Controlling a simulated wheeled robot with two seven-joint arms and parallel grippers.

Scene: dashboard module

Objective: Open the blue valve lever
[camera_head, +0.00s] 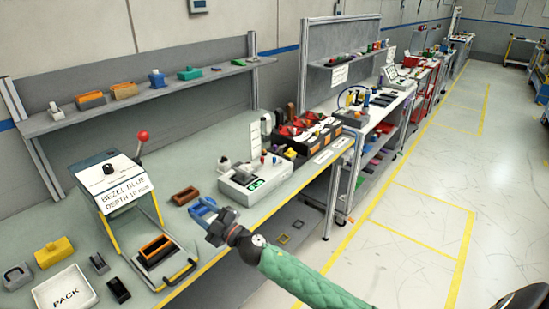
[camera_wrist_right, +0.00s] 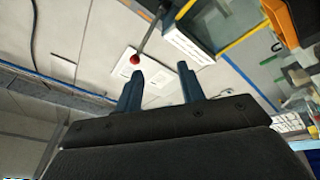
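My right gripper (camera_head: 204,209) is at the front edge of the near bench, on the end of a green-sleeved arm. Its two blue fingers stand apart with nothing between them, as the right wrist view (camera_wrist_right: 160,88) also shows. A light grey module (camera_head: 239,190) with a green display and several small coloured controls sits on the bench, to the right of and beyond the gripper, apart from it. I cannot make out clearly which small part is the blue valve lever. My left gripper is not in view.
A press-like fixture with a sign (camera_head: 124,195) and a red-knobbed lever (camera_head: 142,137) stands left of the gripper. A brown tray (camera_head: 185,196) lies near the gripper. A white PACK tray (camera_head: 68,292) is at front left. Dark bins with red parts (camera_head: 312,129) stand beyond the module.

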